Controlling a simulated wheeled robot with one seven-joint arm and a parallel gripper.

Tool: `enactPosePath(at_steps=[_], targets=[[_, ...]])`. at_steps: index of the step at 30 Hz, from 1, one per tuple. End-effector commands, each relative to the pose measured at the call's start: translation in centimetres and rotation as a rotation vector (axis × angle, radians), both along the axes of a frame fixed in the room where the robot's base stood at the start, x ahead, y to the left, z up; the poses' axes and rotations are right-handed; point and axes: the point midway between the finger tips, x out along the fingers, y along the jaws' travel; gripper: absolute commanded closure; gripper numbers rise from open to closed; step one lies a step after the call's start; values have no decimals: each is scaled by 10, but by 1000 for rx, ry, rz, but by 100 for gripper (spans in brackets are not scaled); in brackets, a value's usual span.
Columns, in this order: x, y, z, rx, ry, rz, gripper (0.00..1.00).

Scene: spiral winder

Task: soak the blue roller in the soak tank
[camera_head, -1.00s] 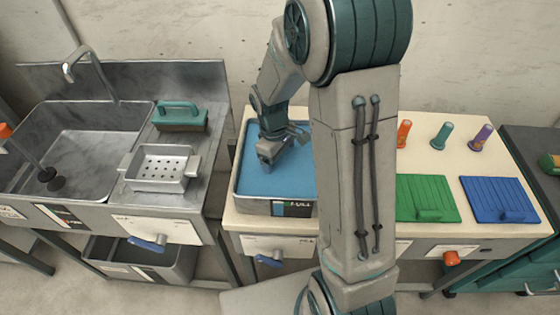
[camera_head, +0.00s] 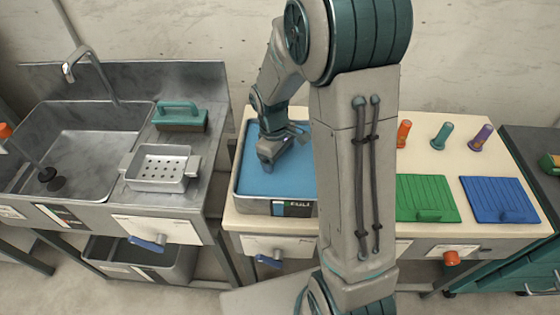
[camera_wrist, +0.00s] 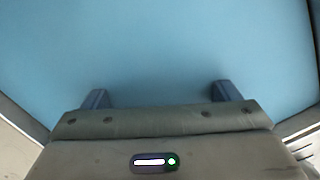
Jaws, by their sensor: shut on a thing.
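The soak tank (camera_head: 243,200) is a grey tray full of flat blue liquid, on the pale bench left of my arm. My gripper (camera_head: 266,164) points down into the tank at the liquid. In the wrist view my gripper's two fingers (camera_wrist: 162,96) stand wide apart, their tips down in the blue. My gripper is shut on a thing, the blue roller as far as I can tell. The roller itself is hidden by the liquid and the gripper, and no blue roller stands elsewhere in view.
Orange (camera_head: 403,133), teal (camera_head: 442,135) and purple (camera_head: 481,137) pegs stand at the bench's back. Green (camera_head: 420,190) and blue (camera_head: 490,188) ribbed mats lie in front of them. A sink (camera_head: 90,165) and perforated tray (camera_head: 160,180) are at left. My arm hides the bench's middle.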

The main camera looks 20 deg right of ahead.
Motion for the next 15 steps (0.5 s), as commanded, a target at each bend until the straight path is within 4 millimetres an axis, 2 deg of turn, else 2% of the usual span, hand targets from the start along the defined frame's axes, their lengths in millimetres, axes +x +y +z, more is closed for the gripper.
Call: enactPosePath(at_steps=[7, 15], targets=[[0, 0, 7, 0, -1, 0, 47], [0, 0, 34, 0, -2, -1, 47]])
